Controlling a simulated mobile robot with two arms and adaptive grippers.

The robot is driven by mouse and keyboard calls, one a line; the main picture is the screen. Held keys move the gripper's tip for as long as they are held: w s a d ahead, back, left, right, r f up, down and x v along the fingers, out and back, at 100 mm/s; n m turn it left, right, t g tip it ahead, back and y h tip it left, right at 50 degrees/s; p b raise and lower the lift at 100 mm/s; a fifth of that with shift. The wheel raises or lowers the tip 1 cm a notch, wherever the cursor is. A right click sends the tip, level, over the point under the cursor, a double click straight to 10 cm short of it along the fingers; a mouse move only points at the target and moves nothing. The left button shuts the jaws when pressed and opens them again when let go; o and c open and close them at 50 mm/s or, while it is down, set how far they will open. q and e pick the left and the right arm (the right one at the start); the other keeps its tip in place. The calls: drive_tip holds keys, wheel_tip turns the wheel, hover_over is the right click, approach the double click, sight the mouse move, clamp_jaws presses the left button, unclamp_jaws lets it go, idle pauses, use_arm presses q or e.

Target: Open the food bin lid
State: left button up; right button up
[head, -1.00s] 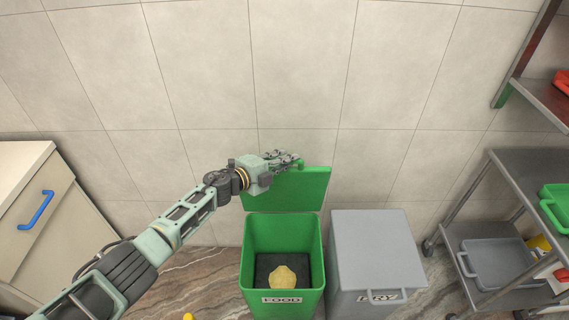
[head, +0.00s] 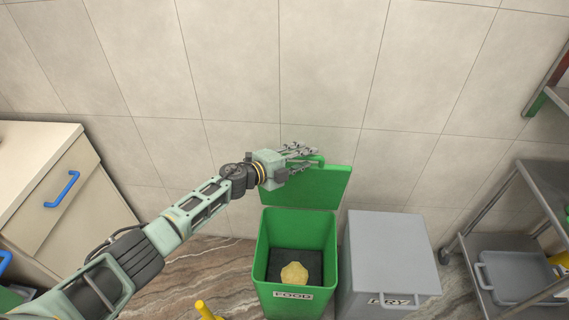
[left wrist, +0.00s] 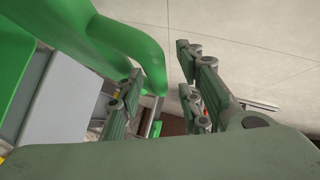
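The green food bin (head: 263,250), labelled FOOD, stands on the floor by the wall. Its green lid (head: 325,187) is raised steeply behind the open top. A yellowish lump (head: 294,274) lies inside on a dark surface. My left gripper (head: 302,156) is at the raised lid's upper edge, by the handle. In the left wrist view the green handle (left wrist: 150,62) reaches between the fingers of the left gripper (left wrist: 160,98). The fingers are apart, with a gap beside the handle. My right gripper is not in view.
A grey bin (head: 390,250) labelled DRY, lid shut, stands close on the right. A metal rack with a grey tray (head: 515,278) is farther right. A cabinet with a blue handle (head: 62,190) is at the left. The tiled wall is close behind the lid.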

use_arm(q)
drive_tip(key=v, duration=1)
drive_tip(key=shift+s+a, duration=0.15)
drive_tip(key=shift+s, duration=0.15)
